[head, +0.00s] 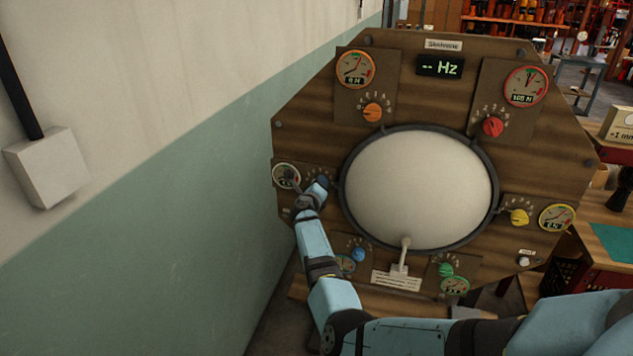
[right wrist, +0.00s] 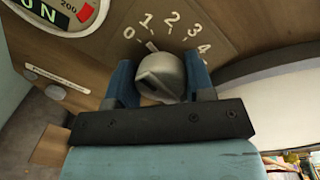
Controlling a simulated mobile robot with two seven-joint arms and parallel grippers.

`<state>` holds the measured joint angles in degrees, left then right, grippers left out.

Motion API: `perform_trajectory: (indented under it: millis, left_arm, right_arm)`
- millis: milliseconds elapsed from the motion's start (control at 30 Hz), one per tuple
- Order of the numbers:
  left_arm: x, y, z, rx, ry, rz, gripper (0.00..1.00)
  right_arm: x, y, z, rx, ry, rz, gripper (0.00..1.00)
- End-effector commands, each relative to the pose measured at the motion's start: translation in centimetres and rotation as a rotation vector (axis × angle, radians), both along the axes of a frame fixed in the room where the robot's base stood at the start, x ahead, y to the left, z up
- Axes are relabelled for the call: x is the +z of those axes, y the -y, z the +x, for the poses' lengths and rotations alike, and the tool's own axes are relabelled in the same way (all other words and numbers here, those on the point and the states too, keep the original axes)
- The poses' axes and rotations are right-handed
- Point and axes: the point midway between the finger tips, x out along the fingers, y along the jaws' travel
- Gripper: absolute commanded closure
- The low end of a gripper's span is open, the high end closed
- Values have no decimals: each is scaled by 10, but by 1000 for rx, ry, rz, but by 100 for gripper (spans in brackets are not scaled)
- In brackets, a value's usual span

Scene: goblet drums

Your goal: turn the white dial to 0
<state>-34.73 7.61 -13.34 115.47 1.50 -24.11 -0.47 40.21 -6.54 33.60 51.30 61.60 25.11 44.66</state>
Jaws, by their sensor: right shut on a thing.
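The white dial (right wrist: 165,76) sits on the wooden panel, between the two blue fingers of my right gripper (right wrist: 161,84) in the right wrist view. The fingers are shut on its sides. Numerals 0 to 4 (right wrist: 172,17) arc around its far side. A short white mark at the dial's edge points roughly toward the 1, though I cannot tell its exact setting. In the head view my right gripper (head: 321,187) is at the panel's left side and hides most of the dial. My left gripper is in neither view.
A round gauge (head: 286,176) sits just left of the dial; its window in the right wrist view (right wrist: 40,11) seems to read 0 N. A large white drumhead (head: 420,190) is to the right. Orange (head: 372,112), red (head: 492,127), yellow (head: 519,216), blue (head: 358,254) and green (head: 446,270) dials surround it.

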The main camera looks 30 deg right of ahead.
Motion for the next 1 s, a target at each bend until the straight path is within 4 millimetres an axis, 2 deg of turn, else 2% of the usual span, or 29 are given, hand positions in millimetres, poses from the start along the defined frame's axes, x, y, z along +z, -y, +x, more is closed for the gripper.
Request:
perform_trajectory:
  millis: [400,967,1000]
  left_arm:
    - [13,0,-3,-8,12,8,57]
    - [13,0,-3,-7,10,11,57]
    - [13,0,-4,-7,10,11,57]
  right_arm:
    - [2,1,1,-2,-155,-136,75]
    - [2,2,1,-2,-179,-158,75]
    - [2,2,1,-3,-179,-158,49]
